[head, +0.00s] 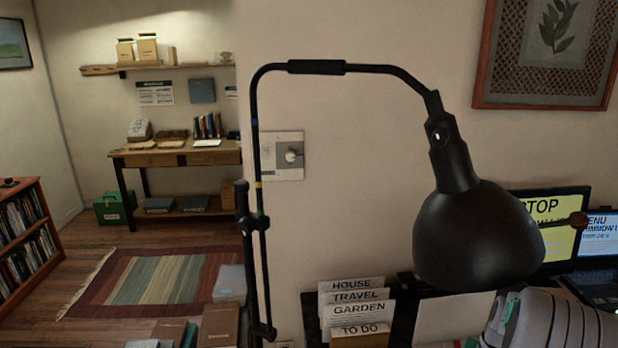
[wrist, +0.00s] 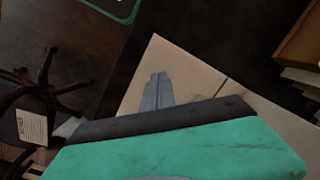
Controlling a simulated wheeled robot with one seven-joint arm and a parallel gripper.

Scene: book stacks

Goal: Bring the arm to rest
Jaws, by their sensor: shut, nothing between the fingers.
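My gripper (wrist: 158,80) shows in the wrist view as two grey fingers lying close together, shut and empty. They point up the picture, past a dark strip and a green part that look like my own gripper's body. Behind the fingertips is a pale tan surface with a dark seam, and I cannot tell how far off it is. In the head view my fingers do not show; a grey, rounded part at the bottom right looks like my own arm.
A black desk lamp (head: 473,235) stands large in front. Two screens (head: 550,220) are at right, and labelled cards (head: 357,308) at the bottom middle. A bookcase (head: 25,240) is at left; a striped rug (head: 155,278) lies on open floor. The wrist view shows a dark chair base (wrist: 45,75).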

